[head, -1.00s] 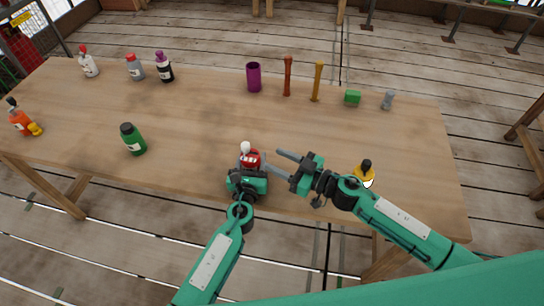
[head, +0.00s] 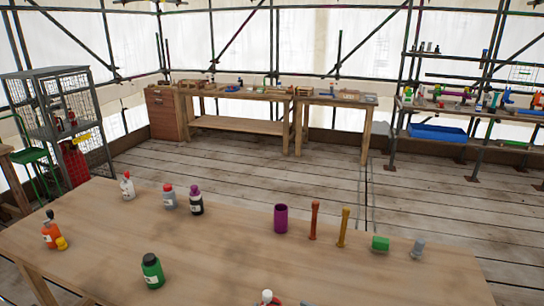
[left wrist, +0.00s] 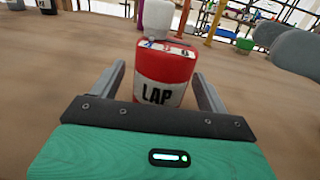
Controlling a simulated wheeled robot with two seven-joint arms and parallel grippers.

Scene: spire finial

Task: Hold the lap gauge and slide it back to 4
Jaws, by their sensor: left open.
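The lap gauge (left wrist: 165,75) is a red block with a white "LAP" label and a white knob (left wrist: 158,18) on top. Small coloured marks line its top edge; I cannot read them surely. It stands upright on the wooden table. My left gripper (left wrist: 158,72) is open, with one finger on each side of the gauge; I cannot tell whether they touch it. In the head view only the gauge's white knob (head: 267,296) and a bit of red show at the bottom edge.
The middle is mostly clear.

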